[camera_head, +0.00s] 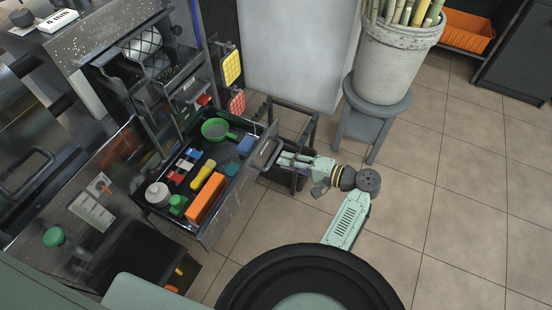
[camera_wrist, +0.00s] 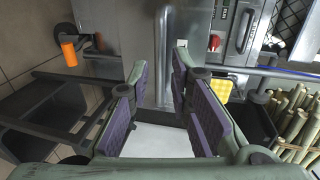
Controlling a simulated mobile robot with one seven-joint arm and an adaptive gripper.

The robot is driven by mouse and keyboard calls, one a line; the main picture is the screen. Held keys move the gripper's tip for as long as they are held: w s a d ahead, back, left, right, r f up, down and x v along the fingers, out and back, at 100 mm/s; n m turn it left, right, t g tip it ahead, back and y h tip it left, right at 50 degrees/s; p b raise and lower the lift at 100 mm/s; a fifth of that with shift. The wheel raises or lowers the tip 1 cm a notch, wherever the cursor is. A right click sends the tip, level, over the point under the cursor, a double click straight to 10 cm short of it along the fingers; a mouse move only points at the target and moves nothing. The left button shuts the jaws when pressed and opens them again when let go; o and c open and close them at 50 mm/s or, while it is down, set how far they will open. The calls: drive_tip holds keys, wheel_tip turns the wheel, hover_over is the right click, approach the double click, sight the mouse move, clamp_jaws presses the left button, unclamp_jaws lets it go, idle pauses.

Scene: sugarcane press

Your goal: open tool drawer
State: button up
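The tool drawer (camera_head: 237,195) is pulled out from the press in the head view, with its tools showing inside. Its bar handle (camera_head: 271,152) is on the right-hand front face. A metal bar, seemingly this handle (camera_wrist: 163,60), runs upright in the wrist view. My gripper (camera_head: 284,158) is at the drawer front, close to the handle. In the wrist view my gripper (camera_wrist: 160,82) is open, with a gap between its purple pads. The bar lies in line with this gap. I cannot tell whether the fingers touch it.
The drawer holds a green strainer (camera_head: 215,129), an orange block (camera_head: 206,198), a yellow-handled tool (camera_head: 203,174) and other items. A bucket of cane (camera_head: 398,60) stands on a grey stool (camera_head: 374,123) at the back right. The tiled floor (camera_head: 440,230) at right is clear.

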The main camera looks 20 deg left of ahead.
drive_tip(key=w+v, duration=0.1)
drive_tip(key=v, duration=0.5)
drive_tip(key=shift+s+d, duration=0.25)
drive_tip(key=shift+s, duration=0.3)
